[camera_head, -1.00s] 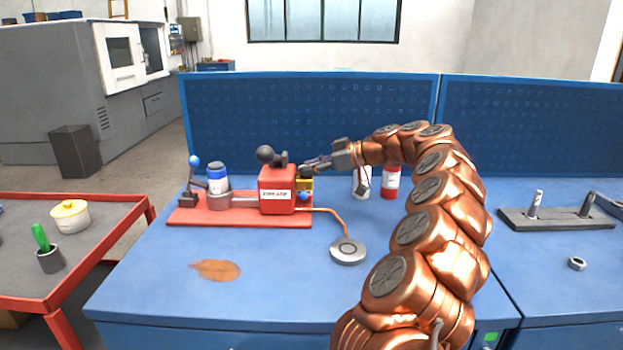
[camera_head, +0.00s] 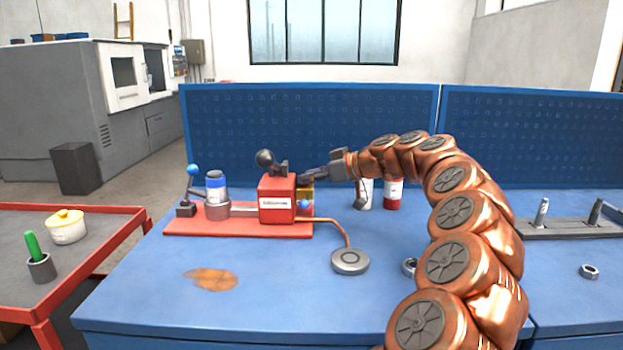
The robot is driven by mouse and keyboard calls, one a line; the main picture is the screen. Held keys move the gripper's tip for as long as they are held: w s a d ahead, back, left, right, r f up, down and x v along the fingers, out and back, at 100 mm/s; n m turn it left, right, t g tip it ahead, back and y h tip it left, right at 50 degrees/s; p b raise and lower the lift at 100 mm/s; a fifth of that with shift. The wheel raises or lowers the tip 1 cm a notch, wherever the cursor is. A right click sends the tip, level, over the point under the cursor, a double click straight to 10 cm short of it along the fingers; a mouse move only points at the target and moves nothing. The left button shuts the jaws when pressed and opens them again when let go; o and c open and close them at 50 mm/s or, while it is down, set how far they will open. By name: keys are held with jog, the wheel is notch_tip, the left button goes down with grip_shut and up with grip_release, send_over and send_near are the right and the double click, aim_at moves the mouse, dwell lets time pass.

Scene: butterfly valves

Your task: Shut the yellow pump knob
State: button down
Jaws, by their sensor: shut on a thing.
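The red pump box (camera_head: 277,201) stands on a red base plate (camera_head: 240,229) on the blue bench. A small yellow part (camera_head: 307,195), which looks like the yellow pump knob's place, is on the box's right side. My gripper (camera_head: 306,179) reaches in from the right at the top of this yellow part. Its fingers are closed together there and appear to hold the knob. The dark fingers cover the contact, so the knob's angle cannot be read.
A black ball handle (camera_head: 264,158) stands on top of the box, close left of my gripper. A blue-ball lever (camera_head: 193,170) and a blue-white cylinder (camera_head: 216,187) are at left. A copper pipe (camera_head: 338,226) leads to a grey disc (camera_head: 350,261). White and red cans (camera_head: 394,194) stand behind my arm.

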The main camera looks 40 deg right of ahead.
jog(key=c, duration=0.8)
grip_release()
jog(key=shift+c, duration=0.2)
jog(key=v, duration=1.2)
jog(key=shift+r, duration=0.1)
jog(key=shift+c, duration=0.3)
